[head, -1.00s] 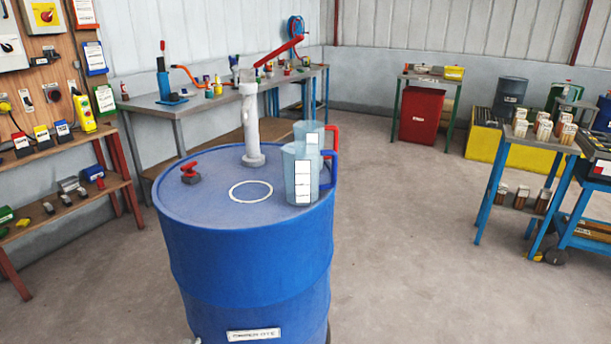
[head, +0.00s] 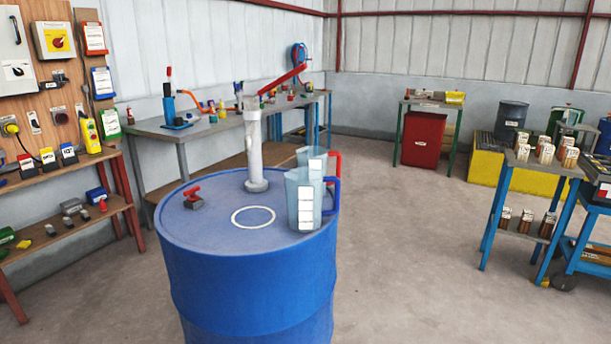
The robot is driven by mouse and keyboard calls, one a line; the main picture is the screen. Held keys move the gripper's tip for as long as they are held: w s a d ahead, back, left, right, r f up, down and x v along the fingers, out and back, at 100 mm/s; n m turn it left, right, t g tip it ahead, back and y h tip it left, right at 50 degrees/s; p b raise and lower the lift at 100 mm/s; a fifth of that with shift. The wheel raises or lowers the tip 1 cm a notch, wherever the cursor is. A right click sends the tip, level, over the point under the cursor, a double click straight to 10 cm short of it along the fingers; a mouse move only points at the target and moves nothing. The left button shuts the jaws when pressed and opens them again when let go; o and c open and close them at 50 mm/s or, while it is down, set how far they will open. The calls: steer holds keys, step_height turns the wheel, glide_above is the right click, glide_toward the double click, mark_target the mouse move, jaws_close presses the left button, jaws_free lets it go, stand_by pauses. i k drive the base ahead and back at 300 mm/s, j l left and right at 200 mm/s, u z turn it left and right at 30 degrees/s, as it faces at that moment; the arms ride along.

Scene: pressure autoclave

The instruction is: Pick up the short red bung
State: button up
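I cannot pick out the short red bung for certain. A small red item (head: 102,205) also shows on the lower wooden shelf at the left, too small to identify. My gripper is not in view.
A shelf (head: 70,228) is at left, a workbench (head: 205,127) behind. Floor right of the drum is clear.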

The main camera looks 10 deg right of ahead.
mark_target(192, 197)
steer(key=i+l+u, duration=0.15)
steer(key=u, duration=0.3)
steer(key=l+u, duration=0.4)
steer(key=i+l+u, duration=0.15)
steer(key=l, duration=0.35)
steer(key=l+u, duration=0.2)
steer(key=l, duration=0.25)
steer(key=i+l, duration=0.1)
steer(key=l, duration=1.2)
steer(key=i+l+u, duration=0.1)
steer(key=l, duration=0.6)
steer(key=i, duration=0.55)
